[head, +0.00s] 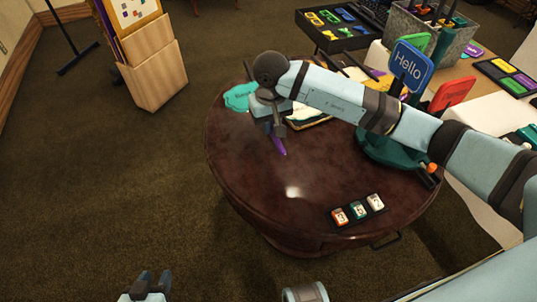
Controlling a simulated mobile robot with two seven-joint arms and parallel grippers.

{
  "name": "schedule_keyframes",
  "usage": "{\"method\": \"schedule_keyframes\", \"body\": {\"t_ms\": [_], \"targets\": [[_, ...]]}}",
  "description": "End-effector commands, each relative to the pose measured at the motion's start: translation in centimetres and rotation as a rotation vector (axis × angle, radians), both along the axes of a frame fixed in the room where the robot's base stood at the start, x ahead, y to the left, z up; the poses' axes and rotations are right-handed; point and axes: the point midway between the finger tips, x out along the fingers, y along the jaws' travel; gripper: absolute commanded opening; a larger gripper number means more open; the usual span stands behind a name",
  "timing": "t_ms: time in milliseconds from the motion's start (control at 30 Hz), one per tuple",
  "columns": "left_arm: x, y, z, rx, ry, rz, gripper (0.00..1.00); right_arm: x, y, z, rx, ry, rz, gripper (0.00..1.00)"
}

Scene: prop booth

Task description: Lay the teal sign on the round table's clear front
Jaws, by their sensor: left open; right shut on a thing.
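The teal sign (238,97), with a wavy edge and dark lettering, shows at the far left edge of the round table (245,175). My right arm reaches across the table from the right. My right gripper (277,131) points down over the table's far left part, just right of the teal sign. It is shut on a narrow purple thing (279,147), which shows at its fingertips. Whether the purple thing touches the table I cannot tell. My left gripper (150,284) is open and empty at the bottom edge, off the table.
The table's front left is bare. A black tray with small numbered blocks (358,212) lies at its front right. A green stand (390,150) holds a blue Hello sign (411,66) and others. A booklet lies behind my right gripper. A wooden rack (152,65) stands at back left.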

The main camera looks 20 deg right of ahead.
Motion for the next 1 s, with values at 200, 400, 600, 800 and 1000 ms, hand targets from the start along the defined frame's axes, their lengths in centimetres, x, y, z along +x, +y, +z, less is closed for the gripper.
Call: {"method": "schedule_keyframes", "body": {"t_ms": [200, 400, 600, 800, 1000], "targets": [[0.0, 0.1, -0.1, 0.003, -0.003, -0.003, 0.43, -0.1, 0.1, -6.0, 0.001, 0.004, -0.002, 0.0], [0.0, 0.1, -0.2, 0.006, -0.005, -0.004, 0.43, 0.0, 0.0, -9.0, 0.001, 0.0, 0.0, 0.0], [0.0, 0.0, -0.2, 0.005, -0.005, -0.005, 0.43, 0.0, 0.0, -10.4, 0.0, 0.0, 0.0, 0.0], [-0.1, 0.0, -0.3, 0.006, -0.006, -0.005, 0.43, -0.1, 0.1, -13.4, 0.002, 0.002, -0.001, 0.0], [0.0, 0.0, -0.2, 0.005, -0.008, -0.005, 0.43, 0.0, 0.0, -13.6, 0.0, -0.002, 0.001, 0.0]]}}
